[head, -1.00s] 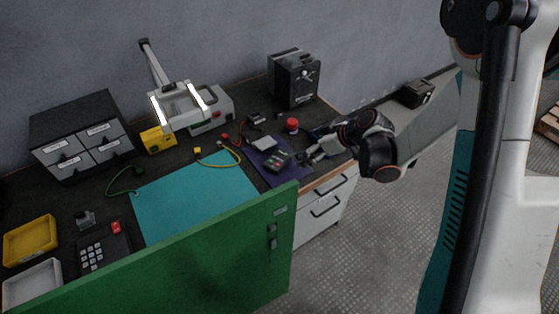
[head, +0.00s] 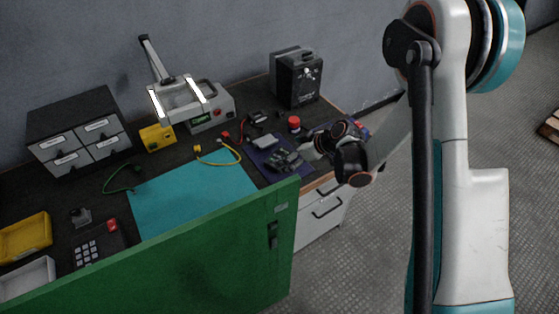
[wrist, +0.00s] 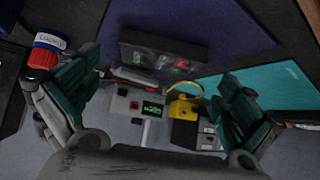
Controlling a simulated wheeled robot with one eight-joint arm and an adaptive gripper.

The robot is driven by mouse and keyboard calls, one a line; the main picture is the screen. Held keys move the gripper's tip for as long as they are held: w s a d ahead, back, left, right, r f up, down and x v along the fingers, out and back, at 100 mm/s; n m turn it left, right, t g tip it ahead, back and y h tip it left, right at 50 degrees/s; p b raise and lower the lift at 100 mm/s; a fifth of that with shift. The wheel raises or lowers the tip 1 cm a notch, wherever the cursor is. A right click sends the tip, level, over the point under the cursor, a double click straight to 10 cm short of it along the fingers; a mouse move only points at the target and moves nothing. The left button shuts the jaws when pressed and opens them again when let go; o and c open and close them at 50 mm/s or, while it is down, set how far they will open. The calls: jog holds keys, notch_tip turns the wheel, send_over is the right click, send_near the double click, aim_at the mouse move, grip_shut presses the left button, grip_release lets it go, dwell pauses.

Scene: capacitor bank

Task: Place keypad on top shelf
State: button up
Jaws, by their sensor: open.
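A keypad with rows of white buttons and a red part (head: 88,250) lies at the front left of the dark workbench, near the green panel. A small dark device (wrist: 160,52) with red and green marks lies on the purple mat. I cannot tell whether it is also a keypad. My gripper (head: 290,158) is over this device at the right of the bench, hiding much of it in the head view. In the wrist view my gripper (wrist: 160,82) is open, its fingers spread apart with the device beyond them. No top shelf can be made out.
A green panel (head: 190,252) stands in front of the bench. A red-capped jar (wrist: 45,50) is close to the left finger. A dark box (head: 296,78), a light-grey instrument (head: 207,117) and grey drawers (head: 78,130) stand at the back. The teal mat (head: 185,195) is mostly clear.

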aim_at(281, 157)
jog(key=b+x, duration=0.2)
jog(key=x, duration=0.2)
jog(key=shift+a+f, duration=0.15)
jog(key=shift+f, duration=0.05)
jog(key=shift+r, duration=0.1)
jog(key=c, duration=1)
jog(key=shift+r, duration=0.1)
jog(key=shift+c, duration=0.2)
notch_tip(281, 157, up, 20)
jog(key=p, duration=0.8)
jog(key=s+d+m+t+h, duration=0.2)
jog(key=s+d+m+h, duration=0.1)
jog(key=d, duration=0.7)
jog(key=s+d+m+t+h, duration=0.2)
jog(key=s+d+m+h, duration=0.2)
jog(key=d+m, duration=0.4)
jog(key=shift+s+d+f+h, duration=0.3)
jog(key=shift+s+d, duration=0.4)
jog(key=shift+d, duration=0.3)
